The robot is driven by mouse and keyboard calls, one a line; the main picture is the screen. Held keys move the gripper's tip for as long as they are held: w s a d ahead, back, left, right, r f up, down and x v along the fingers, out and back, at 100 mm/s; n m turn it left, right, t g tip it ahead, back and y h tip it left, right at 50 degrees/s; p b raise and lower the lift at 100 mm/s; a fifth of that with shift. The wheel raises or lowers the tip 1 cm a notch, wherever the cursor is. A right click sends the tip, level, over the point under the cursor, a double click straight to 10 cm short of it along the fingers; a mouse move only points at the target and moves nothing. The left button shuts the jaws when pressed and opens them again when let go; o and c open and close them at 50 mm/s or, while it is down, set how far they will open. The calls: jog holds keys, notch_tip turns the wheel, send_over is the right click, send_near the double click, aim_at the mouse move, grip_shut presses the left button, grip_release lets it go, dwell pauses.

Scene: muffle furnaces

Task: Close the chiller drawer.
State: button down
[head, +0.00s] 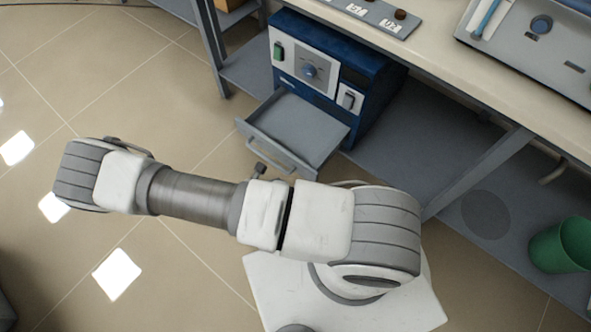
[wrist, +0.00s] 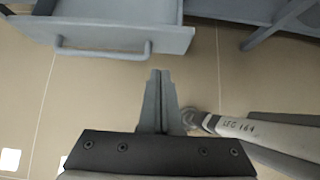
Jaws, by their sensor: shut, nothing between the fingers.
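The blue chiller (head: 378,62) with a white control panel stands on the grey shelf under the bench. Its grey drawer (head: 300,128) is pulled well out and looks empty. The drawer has a bar handle (head: 270,154) on its front. In the wrist view the drawer front (wrist: 110,36) and its handle (wrist: 100,52) lie across the upper left. My gripper (wrist: 159,73) is shut and empty, with its fingertips pointing toward the drawer front, just below the handle's right end in the picture. In the head view my arm hides most of the gripper.
Bench legs (head: 480,170) stand on either side of the chiller. A green bin (head: 562,245) stands at the right. The tiled floor (head: 110,70) at the left is clear.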

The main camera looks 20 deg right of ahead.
aim_at(301, 167)
jog(key=shift+w+d+f+b, duration=0.55)
jog(key=shift+w+d+f, duration=0.3)
jog(key=shift+d, duration=0.5)
jog(key=shift+w+d+f+b, duration=0.5)
jog(key=shift+w+d+f, duration=0.3)
jog(key=shift+d, duration=0.5)
jog(key=shift+w+d+f+b, duration=0.6)
jog(key=shift+d+f, duration=0.4)
jog(key=shift+d, duration=0.35)
jog(key=shift+w+d, duration=0.1)
